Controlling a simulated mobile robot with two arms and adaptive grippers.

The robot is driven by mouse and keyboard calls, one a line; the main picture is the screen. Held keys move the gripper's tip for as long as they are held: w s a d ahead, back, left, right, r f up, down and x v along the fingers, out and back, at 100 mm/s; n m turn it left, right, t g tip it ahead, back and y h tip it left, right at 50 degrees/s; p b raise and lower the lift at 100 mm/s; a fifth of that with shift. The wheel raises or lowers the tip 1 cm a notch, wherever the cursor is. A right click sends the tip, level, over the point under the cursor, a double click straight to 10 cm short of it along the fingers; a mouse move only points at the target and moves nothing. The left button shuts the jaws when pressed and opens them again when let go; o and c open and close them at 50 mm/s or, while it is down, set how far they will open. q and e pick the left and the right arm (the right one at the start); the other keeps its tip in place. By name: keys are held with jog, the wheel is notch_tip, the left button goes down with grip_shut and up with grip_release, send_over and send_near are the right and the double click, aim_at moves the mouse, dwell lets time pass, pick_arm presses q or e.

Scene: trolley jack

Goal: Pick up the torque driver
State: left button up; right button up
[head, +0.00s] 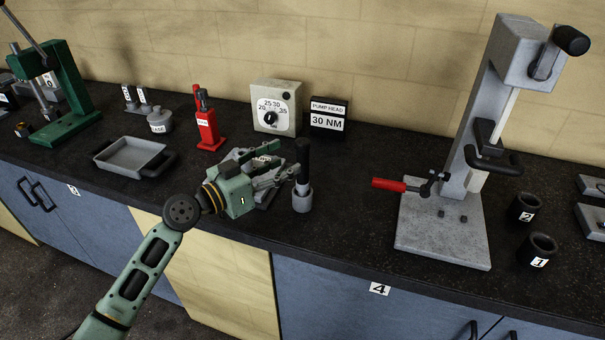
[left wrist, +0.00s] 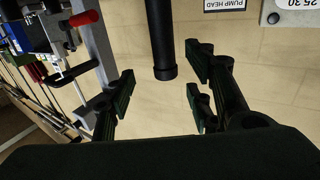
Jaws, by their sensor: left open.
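The torque driver (head: 303,158) stands upright near the counter's front edge, its black handle up and its lower end in a grey cylindrical holder (head: 302,199). My left gripper (head: 290,175) comes in from the left, with its fingers open at the driver's handle. In the left wrist view the black handle (left wrist: 163,45) shows between the two open fingers (left wrist: 162,80), with gaps on both sides and no visible grip. My right gripper is in neither view.
A dial box (head: 274,107) and a "PUMP HEAD 30 NM" sign (head: 327,118) stand behind. A red bottle jack (head: 207,128) and grey tray (head: 131,156) are left. A grey press stand (head: 443,232) with a red handle is right. Counter between driver and stand is clear.

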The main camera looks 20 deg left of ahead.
aim_at(297, 151)
pick_arm(q)
jog(key=p+x, duration=0.1)
jog(key=x, duration=0.1)
jog(key=p+x, duration=0.1)
jog(key=x, duration=0.1)
jog(key=p+x, duration=0.2)
jog(key=x, duration=0.1)
jog(key=shift+w+a+r, duration=0.25)
jog(key=shift+r, duration=0.05)
jog(key=shift+w+d+f, duration=0.15)
jog(key=shift+w, duration=0.1)
jog(key=shift+s, duration=0.1)
jog(key=shift+c, duration=0.2)
grip_shut()
